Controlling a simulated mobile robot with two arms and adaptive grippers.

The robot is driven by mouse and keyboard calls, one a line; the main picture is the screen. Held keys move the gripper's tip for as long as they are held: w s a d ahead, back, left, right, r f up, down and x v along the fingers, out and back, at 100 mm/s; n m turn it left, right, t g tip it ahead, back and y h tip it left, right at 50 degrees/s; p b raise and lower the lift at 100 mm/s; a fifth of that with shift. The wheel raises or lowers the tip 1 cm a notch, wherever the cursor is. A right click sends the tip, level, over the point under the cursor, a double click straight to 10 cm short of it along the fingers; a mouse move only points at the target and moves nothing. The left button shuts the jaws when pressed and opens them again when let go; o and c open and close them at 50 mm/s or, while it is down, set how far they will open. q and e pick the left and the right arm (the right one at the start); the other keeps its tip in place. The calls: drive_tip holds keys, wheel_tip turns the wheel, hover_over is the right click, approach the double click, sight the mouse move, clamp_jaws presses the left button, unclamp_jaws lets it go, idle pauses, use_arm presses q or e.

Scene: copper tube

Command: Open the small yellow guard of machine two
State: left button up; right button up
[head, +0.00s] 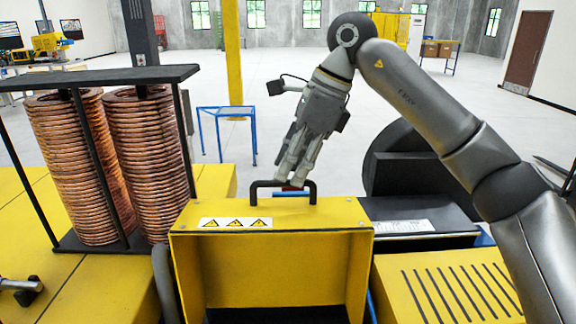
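The small yellow guard (275,262) is in the lower middle of the head view. It is a yellow box-like cover whose hollow front faces me. A row of warning triangles (236,223) is on its top. A black handle (262,183) stands on its upper edge. My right gripper (291,178) points down at the handle, with its fingertips at the handle's top bar. I cannot tell whether the fingers are closed around the bar or just beside it. A small red and blue part shows under the fingertips. My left gripper is not in view.
Copper tube coils (147,160) stand in a black rack on the left. A slotted yellow cover (455,290) lies to the right, with a black part (415,212) behind it. A blue-framed stand (228,112) and a yellow post (232,60) are behind. The floor beyond is mostly clear.

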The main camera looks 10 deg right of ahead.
drive_tip(key=shift+w+a+f, duration=0.15)
drive_tip(key=shift+a+f, duration=0.05)
drive_tip(key=shift+f, duration=0.25)
drive_tip(key=shift+a+f, duration=0.2)
drive_tip(key=shift+f, duration=0.15)
drive_tip(key=shift+c, duration=0.2)
clamp_jaws()
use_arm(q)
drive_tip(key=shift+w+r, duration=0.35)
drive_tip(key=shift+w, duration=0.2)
